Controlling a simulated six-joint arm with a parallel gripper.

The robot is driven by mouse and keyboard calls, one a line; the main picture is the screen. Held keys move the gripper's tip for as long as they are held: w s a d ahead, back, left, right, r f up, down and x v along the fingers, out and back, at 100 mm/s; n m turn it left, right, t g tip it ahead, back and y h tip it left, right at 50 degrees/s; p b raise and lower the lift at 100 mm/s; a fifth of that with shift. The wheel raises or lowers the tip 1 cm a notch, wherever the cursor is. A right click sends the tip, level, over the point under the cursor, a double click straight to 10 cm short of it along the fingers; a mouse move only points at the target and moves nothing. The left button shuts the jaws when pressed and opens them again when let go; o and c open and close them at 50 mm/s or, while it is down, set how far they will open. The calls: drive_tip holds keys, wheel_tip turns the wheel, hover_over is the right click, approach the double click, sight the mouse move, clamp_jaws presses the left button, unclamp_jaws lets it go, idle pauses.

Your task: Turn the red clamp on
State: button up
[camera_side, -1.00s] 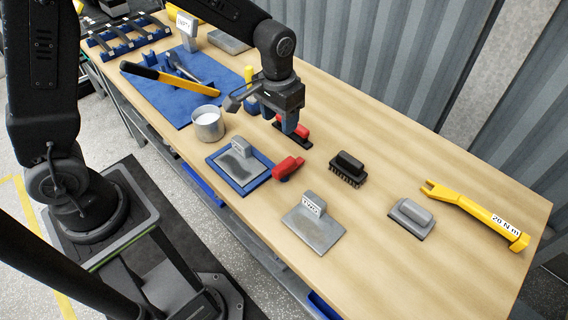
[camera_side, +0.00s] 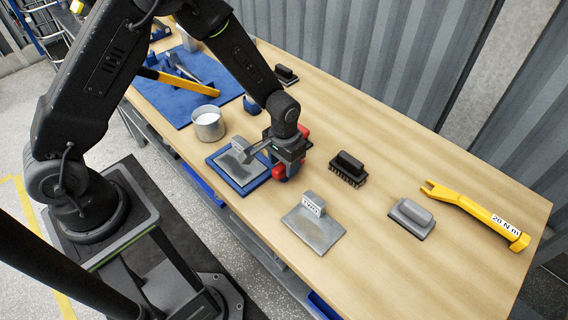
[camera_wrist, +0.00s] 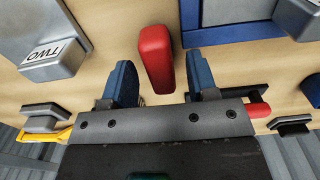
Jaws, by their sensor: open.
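A rounded red piece, which I take as the red clamp, shows in the wrist view (camera_wrist: 156,60) between my two blue fingers. In the side view its red end (camera_side: 278,172) peeks out beside my gripper (camera_side: 288,174), by the corner of the blue-edged plate; the rest is hidden. My gripper (camera_wrist: 160,70) is open, pointing down, with a finger on each side of the red piece and a gap to each. I cannot tell how far above the table the fingertips are. A second red handle (camera_side: 304,131) on a dark base lies just behind my gripper.
The blue-edged plate (camera_side: 219,169) lies close on the left, a grey plate marked TWO (camera_side: 325,238) in front. A black brush (camera_side: 348,168), grey block (camera_side: 411,218) and yellow wrench (camera_side: 470,207) lie to the right. A metal cup (camera_side: 208,122) stands behind left.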

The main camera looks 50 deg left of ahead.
drive_tip(key=shift+f, duration=0.45)
clamp_jaws()
idle(0.3)
